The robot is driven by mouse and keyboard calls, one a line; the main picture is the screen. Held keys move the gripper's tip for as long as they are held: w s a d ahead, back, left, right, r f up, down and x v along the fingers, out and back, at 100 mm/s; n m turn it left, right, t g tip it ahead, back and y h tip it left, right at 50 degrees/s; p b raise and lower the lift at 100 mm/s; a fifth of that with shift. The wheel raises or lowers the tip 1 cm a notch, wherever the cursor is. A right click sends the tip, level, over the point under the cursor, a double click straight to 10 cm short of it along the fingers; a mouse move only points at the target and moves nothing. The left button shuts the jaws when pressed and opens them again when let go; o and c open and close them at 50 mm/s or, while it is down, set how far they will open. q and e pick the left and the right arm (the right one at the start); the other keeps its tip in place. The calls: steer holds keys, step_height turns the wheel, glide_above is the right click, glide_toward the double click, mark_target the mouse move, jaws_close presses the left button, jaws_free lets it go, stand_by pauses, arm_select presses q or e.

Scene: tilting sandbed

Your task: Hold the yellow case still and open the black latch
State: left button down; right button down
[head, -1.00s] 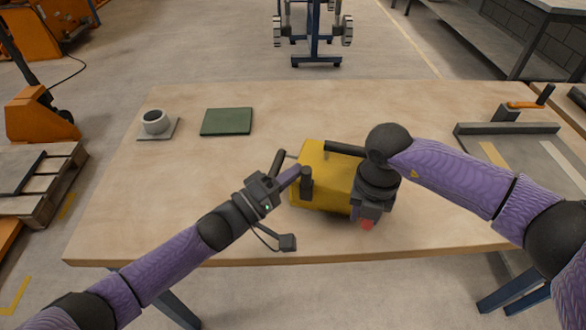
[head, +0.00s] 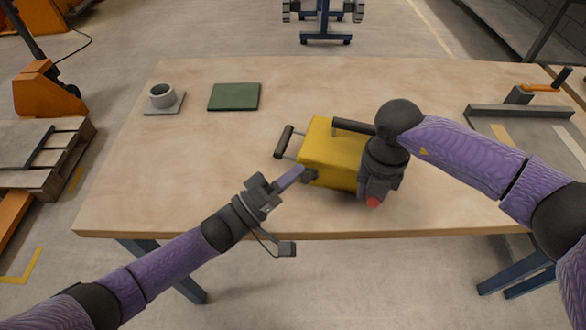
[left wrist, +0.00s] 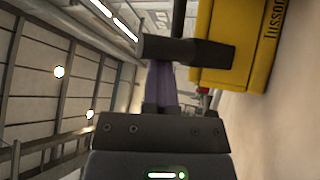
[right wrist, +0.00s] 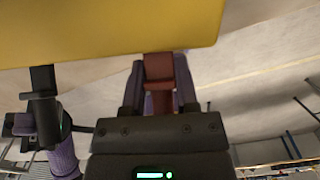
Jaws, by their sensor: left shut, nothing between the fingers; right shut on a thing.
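The yellow case (head: 330,148) stands on the wooden table, with a black handle on top and a black grip bar at its left end. My right gripper (right wrist: 160,85) is shut on a red part (right wrist: 160,72) at the case's near right, also seen in the head view (head: 373,202).
A green mat (head: 234,97) and a grey cup (head: 161,96) on a small plate lie at the back left. A grey fixture (head: 525,110) with an orange handle is at the back right. The table's left and front are clear.

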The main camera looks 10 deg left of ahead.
arm_select(q)
step_height(320, 180, up, 2)
steer(key=w+a, duration=0.2)
steer(key=w, duration=0.1)
steer(key=v, duration=0.3)
steer(key=f+v, duration=0.1)
steer(key=v, duration=0.2)
steer(key=w+f+v, duration=0.1)
steer(key=v, duration=0.2)
steer(key=shift+s+a+f, duration=0.2)
steer(key=shift+s+a, duration=0.05)
steer(key=shift+w, duration=0.1)
